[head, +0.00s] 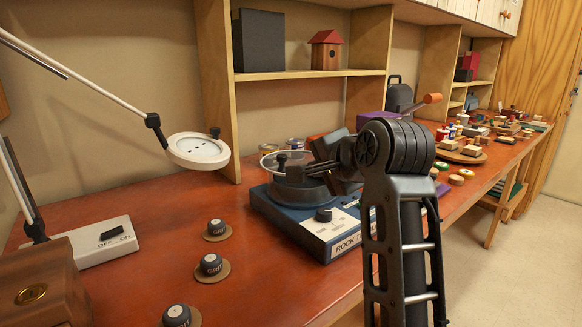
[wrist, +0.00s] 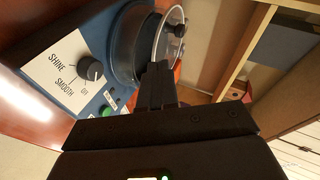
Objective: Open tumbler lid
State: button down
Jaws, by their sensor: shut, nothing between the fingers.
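The rock tumbler has a blue base (head: 318,238) with a dark round drum (head: 302,190) on top. Its clear round lid (head: 296,157) with a black knob (head: 281,160) is at the drum's top; I cannot tell whether it is fully seated or partly raised. My gripper (head: 312,171) is shut and empty, its tips beside the lid's near rim. In the wrist view the closed fingertips (wrist: 158,68) are close to the lid (wrist: 166,38) and drum (wrist: 128,45), with the knob (wrist: 179,30) just beyond. Whether they touch is unclear.
Three small dark grit jars (head: 211,265) stand on round coasters left of the tumbler. A magnifier lamp (head: 198,150) reaches in from the left above the red bench (head: 150,215). A wooden shelf (head: 300,74) is behind. Wooden trays and small items lie far right.

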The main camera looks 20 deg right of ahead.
jog(key=s+r+m+y, duration=0.1)
jog(key=r+m, duration=0.1)
send_near(283, 160)
jog(key=shift+t, duration=0.4)
jog(key=w+f, duration=0.1)
jog(key=w, duration=0.1)
jog(key=w+f, duration=0.2)
jog(key=shift+a, duration=0.15)
jog(key=shift+w+f, duration=0.1)
jog(key=shift+w, duration=0.75)
jog(key=shift+w+a, duration=0.1)
jog(key=shift+a, duration=0.05)
